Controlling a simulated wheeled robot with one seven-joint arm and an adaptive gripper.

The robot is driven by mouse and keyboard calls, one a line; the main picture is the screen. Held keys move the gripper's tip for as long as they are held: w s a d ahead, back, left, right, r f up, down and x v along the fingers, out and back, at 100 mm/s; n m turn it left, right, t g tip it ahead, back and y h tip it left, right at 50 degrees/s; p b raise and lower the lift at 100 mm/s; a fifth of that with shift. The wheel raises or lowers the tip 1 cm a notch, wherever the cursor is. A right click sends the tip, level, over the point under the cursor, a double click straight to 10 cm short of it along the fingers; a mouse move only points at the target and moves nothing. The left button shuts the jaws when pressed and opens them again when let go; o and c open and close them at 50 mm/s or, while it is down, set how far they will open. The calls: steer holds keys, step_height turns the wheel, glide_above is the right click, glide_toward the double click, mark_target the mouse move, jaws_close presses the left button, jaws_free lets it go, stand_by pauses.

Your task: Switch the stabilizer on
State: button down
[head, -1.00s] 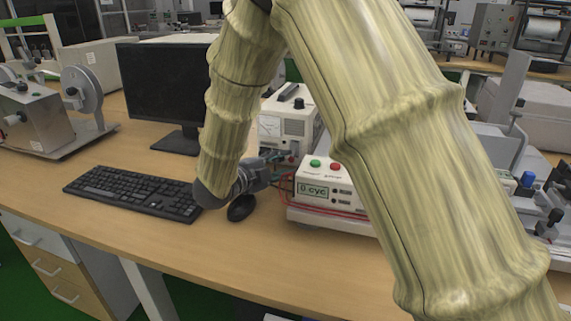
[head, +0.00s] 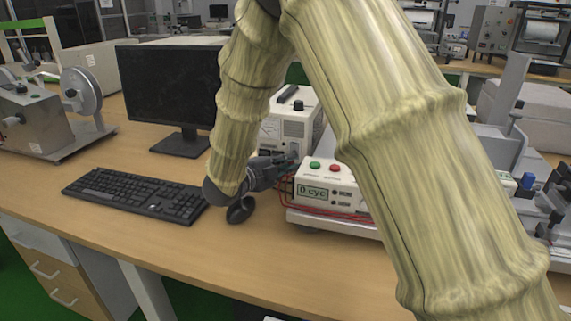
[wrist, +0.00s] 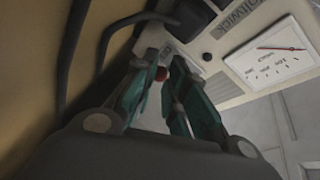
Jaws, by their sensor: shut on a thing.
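The stabilizer (head: 283,128) is a white box with a dial meter, behind the counter unit. In the wrist view its front panel shows tilted, with the meter (wrist: 272,54) and black parts (wrist: 188,18) at the upper middle. My gripper (head: 292,165) is at the lower front of the stabilizer. The exact contact and the switch's position cannot be made out.
A white counter unit (head: 318,172) with green and red buttons and red wires stands just right of my gripper. A black mouse (head: 240,211) lies below my wrist. A keyboard (head: 135,193) and monitor (head: 170,88) are at left. The front desk edge is clear.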

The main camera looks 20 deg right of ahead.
steer(key=shift+r, duration=0.15)
steer(key=r+y+p, duration=0.1)
steer(key=p, duration=0.3)
steer(key=shift+g, duration=0.4)
steer(key=r+n+g+y+p, duration=0.1)
steer(key=r+g+y+p, duration=0.1)
steer(key=p, duration=0.6)
steer(key=g+y+p, duration=0.1)
steer(key=p, duration=0.3)
steer(key=r+n+g+y+p, duration=0.1)
steer(key=p, duration=0.3)
steer(key=w+r+g+y+p, duration=0.1)
steer(key=p, duration=0.3)
steer(key=shift+d+n+p, duration=0.3)
steer(key=shift+w+f+g+y+p, duration=0.1)
steer(key=shift+g+y+p, duration=0.25)
steer(key=shift+p, duration=0.35)
steer(key=c, duration=1.4)
jaws_free()
steer(key=shift+f, duration=0.1)
